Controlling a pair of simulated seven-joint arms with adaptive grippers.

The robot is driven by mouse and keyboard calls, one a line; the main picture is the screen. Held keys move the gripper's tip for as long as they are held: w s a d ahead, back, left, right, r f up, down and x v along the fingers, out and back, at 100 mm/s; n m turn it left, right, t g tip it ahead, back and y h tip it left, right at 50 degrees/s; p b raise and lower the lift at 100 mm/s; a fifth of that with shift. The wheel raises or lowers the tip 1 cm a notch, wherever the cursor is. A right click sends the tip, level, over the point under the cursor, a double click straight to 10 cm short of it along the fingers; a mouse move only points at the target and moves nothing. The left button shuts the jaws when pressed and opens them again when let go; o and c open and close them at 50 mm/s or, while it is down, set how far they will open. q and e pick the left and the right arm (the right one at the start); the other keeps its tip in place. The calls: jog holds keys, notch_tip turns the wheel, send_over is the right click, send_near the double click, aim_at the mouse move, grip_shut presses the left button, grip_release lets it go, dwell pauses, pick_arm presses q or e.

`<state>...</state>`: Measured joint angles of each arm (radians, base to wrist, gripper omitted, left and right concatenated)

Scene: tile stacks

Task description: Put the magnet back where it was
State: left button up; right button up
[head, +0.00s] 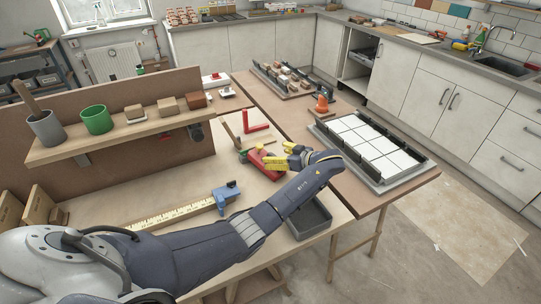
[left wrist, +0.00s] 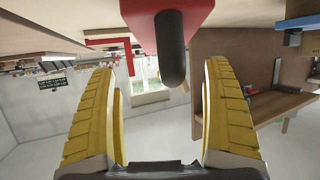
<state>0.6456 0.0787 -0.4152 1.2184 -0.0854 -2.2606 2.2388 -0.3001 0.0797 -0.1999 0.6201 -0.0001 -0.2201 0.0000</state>
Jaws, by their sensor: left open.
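A red tool (head: 257,160) lies on the pale workbench in the head view, beside my left gripper's fingertips. It also shows at the top of the left wrist view (left wrist: 150,12), with a dark rounded handle (left wrist: 172,50) reaching between the fingers. I cannot tell for sure that this is the magnet. My left gripper (head: 276,156) is open, its yellow fingers well apart (left wrist: 160,90); the handle appears in the gap without visible contact. My right gripper is not in view.
A wall shelf (head: 120,134) holds a grey cup, a green cup and several blocks. A yellow rule (head: 170,213) with a blue end piece (head: 226,195), a red square (head: 256,129) and a grey tray (head: 312,218) lie nearby. A tile frame (head: 391,184) stands right.

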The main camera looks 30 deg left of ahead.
pick_arm(q)
jog(key=v, duration=0.8)
jog(key=shift+r, duration=0.15)
